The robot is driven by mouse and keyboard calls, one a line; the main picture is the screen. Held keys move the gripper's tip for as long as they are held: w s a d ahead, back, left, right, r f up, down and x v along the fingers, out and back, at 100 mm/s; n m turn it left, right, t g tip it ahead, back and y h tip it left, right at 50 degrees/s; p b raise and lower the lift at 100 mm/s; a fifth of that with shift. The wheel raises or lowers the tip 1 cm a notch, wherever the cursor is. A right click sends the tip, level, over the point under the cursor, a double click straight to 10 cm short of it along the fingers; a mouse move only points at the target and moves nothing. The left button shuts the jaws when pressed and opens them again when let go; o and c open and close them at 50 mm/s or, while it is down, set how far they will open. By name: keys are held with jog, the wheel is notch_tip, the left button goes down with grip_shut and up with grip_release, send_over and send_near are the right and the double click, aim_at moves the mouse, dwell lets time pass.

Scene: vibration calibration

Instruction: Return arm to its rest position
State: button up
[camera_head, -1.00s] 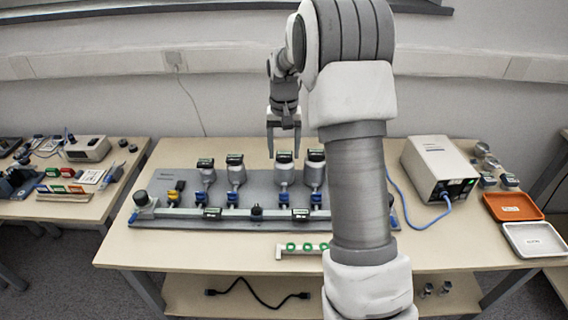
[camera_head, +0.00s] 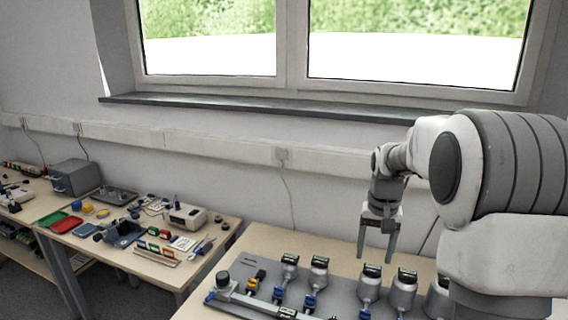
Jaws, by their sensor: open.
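My gripper (camera_head: 376,244) hangs fingers-down at the end of my arm, right of the picture's middle. Its two fingers are apart with nothing between them. It is over the back part of the calibration table (camera_head: 262,240), behind the row of metal cylinders with dark tops, such as one cylinder (camera_head: 369,286). My arm's large white and grey links fill the right side and hide the table's right part.
The grey base plate (camera_head: 240,270) carries the cylinders and a rail. A second table (camera_head: 222,235) at left holds small parts and a light box (camera_head: 187,215). A window (camera_head: 300,50) and its sill are behind. The wall behind the gripper is clear.

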jog(key=s+a+r+n+t+p, duration=0.1)
jog(key=s+a+r, duration=0.2)
jog(key=s+r, duration=0.3)
jog(key=s+a+r+n+t+p, duration=0.1)
jog(key=s+a+r+t, duration=0.15)
jog(key=s+r, duration=0.4)
jog(key=s+a+r+n+t+p, duration=0.1)
jog(key=s+a+p, duration=0.1)
jog(key=s, duration=1.2)
jog(key=shift+s+a+r+n, duration=0.2)
jog(key=shift+a+n, duration=0.2)
jog(key=shift+a, duration=0.5)
jog(key=shift+t, duration=0.25)
jog(key=shift+c, duration=1.4)
jog(key=shift+d, duration=0.1)
